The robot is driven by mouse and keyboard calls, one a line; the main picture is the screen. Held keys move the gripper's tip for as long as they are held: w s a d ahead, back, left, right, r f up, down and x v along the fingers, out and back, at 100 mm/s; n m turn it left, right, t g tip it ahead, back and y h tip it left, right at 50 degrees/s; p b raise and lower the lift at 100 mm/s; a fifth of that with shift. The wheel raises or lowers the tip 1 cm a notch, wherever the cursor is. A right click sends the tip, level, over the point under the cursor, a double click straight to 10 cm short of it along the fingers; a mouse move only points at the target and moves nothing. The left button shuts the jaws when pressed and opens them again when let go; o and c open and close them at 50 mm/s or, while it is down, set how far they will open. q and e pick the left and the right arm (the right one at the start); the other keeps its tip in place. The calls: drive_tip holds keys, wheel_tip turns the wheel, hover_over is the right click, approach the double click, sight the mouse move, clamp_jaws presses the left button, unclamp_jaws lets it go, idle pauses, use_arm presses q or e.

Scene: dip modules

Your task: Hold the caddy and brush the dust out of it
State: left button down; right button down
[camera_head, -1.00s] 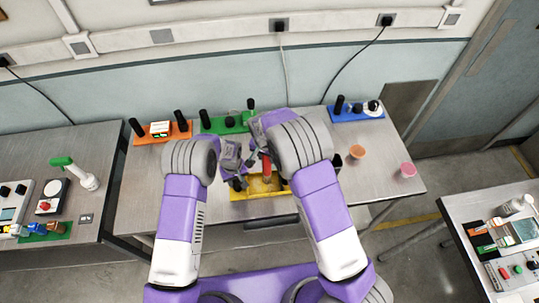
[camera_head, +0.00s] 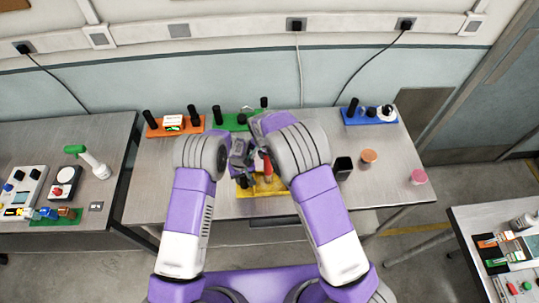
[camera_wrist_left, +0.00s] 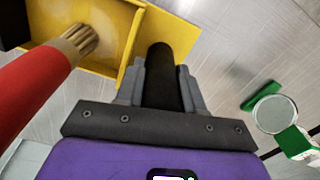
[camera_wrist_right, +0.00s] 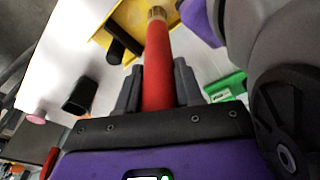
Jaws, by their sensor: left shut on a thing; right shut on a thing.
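The yellow caddy (camera_head: 262,192) stands at the table's front edge, partly hidden by my arms. My left gripper (camera_wrist_left: 160,75) is shut on the caddy's upright black handle (camera_wrist_left: 162,85); in the head view it is the lower gripper (camera_head: 243,176). My right gripper (camera_wrist_right: 157,80) is shut on the red handle of the brush (camera_wrist_right: 157,55). The red handle also shows in the head view (camera_head: 267,165). In the left wrist view the tan bristles (camera_wrist_left: 77,40) point into a compartment of the caddy (camera_wrist_left: 128,75). I cannot make out dust, or whether the bristles touch the floor.
A black cup (camera_head: 343,168), an orange cup (camera_head: 368,157) and a pink cup (camera_head: 418,176) stand right of the caddy. Orange (camera_head: 156,132), green (camera_head: 227,127) and blue (camera_head: 360,121) bases line the back. The table's left part is clear.

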drive_tip(key=shift+a, duration=2.65)
drive_tip(key=shift+s+d, duration=0.95)
drive_tip(key=shift+d, duration=4.6)
drive_tip(key=shift+a, duration=5.45)
drive_tip(key=s+d, duration=0.1)
drive_tip(key=d, duration=0.7)
drive_tip(key=shift+s+d+r, duration=0.25)
drive_tip(key=shift+s, duration=0.15)
